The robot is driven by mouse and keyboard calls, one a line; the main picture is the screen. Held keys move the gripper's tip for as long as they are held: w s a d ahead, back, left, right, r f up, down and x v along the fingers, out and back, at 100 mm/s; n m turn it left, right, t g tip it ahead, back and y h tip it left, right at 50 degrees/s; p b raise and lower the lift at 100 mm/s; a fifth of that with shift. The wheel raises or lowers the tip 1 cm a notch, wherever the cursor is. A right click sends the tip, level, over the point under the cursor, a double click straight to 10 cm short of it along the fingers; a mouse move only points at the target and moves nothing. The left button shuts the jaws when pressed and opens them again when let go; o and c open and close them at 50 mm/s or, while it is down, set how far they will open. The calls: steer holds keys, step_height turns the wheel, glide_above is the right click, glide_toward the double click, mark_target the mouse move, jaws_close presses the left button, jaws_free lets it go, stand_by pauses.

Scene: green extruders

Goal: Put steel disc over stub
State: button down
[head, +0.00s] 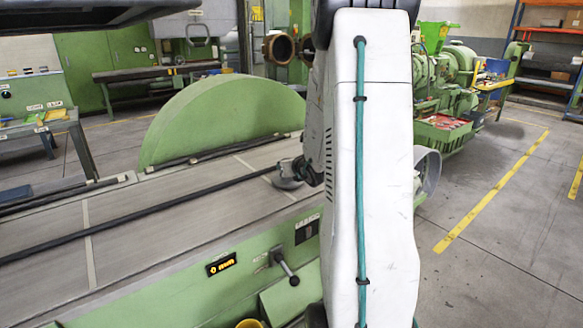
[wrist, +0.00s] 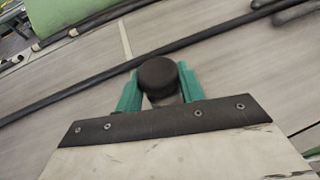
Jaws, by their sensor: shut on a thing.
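In the wrist view, my gripper (wrist: 158,80) has its green fingers on either side of a dark round-topped piece (wrist: 158,74) and is shut on it. I cannot tell whether this piece belongs to the steel disc; anything under it is hidden. In the head view, a grey rounded metal piece (head: 286,181) shows at the left edge of my white arm, over the grey machine table. I cannot tell whether it is the disc or the stub. My arm hides my gripper in the head view. No stub can be clearly made out.
The long grey machine table (head: 150,220) has a dark slot running along it. A large green half-round guard (head: 222,118) stands behind it. Grey rounded parts (wrist: 294,12) sit at the wrist view's top right. The floor (head: 490,270) at right is clear.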

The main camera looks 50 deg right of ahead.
steer(key=shift+f, duration=0.3)
steer(key=shift+f, duration=0.2)
steer(key=c, duration=0.9)
jaws_free()
steer(key=shift+r, duration=0.15)
